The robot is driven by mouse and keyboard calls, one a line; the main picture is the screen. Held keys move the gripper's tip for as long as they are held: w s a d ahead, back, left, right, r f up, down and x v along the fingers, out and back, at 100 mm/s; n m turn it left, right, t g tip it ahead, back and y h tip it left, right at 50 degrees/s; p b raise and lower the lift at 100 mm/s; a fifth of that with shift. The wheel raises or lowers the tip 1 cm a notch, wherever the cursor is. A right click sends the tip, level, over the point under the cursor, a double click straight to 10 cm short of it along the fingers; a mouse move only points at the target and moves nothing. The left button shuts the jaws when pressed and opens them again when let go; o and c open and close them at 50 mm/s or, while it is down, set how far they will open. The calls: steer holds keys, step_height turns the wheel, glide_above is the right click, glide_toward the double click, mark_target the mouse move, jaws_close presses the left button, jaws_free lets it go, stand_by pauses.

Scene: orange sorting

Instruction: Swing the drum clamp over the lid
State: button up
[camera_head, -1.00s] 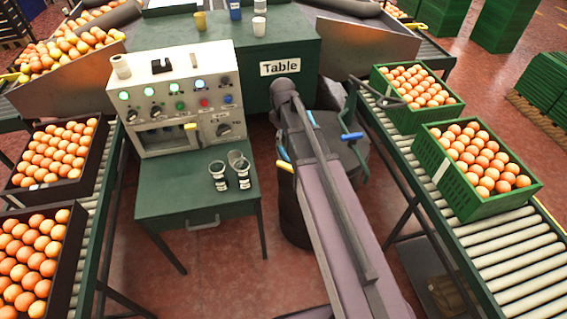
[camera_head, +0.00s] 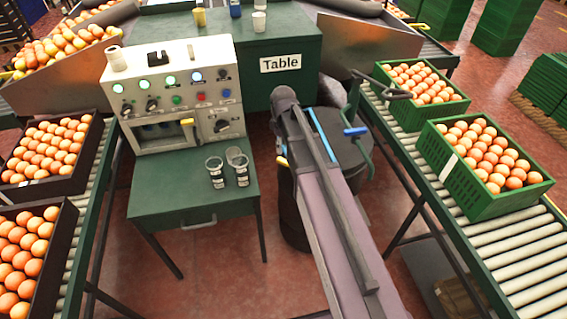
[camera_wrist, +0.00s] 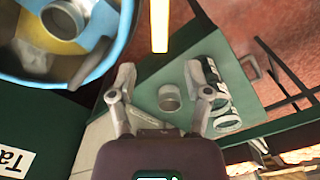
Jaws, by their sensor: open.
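The drum (camera_head: 291,213) stands on the floor right of the small green table, partly hidden by my arm. Its dark round lid (camera_head: 345,158) shows right of the arm. A green bent lever with a blue grip (camera_head: 355,131), seemingly the clamp, stands at the lid's right side. In the wrist view, a blue ring (camera_wrist: 20,72) with a metal cylinder inside fills the upper left; whether it is the drum's rim I cannot tell. A yellow bar (camera_wrist: 159,25) is at the top. My gripper (camera_wrist: 163,85) is open with nothing between its fingers; in the head view it is hidden.
The small green table (camera_head: 150,205) holds a control panel (camera_head: 175,95) and clear cups (camera_head: 238,168). Green crates of oranges (camera_head: 495,205) stand on the right roller conveyor (camera_head: 525,262), dark crates (camera_head: 45,190) on the left. The labelled green table (camera_head: 300,85) is behind.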

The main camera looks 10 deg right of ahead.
mark_target(283, 160)
steer(key=shift+f+b, duration=3.4)
steer(key=shift+f, duration=0.25)
jaws_close()
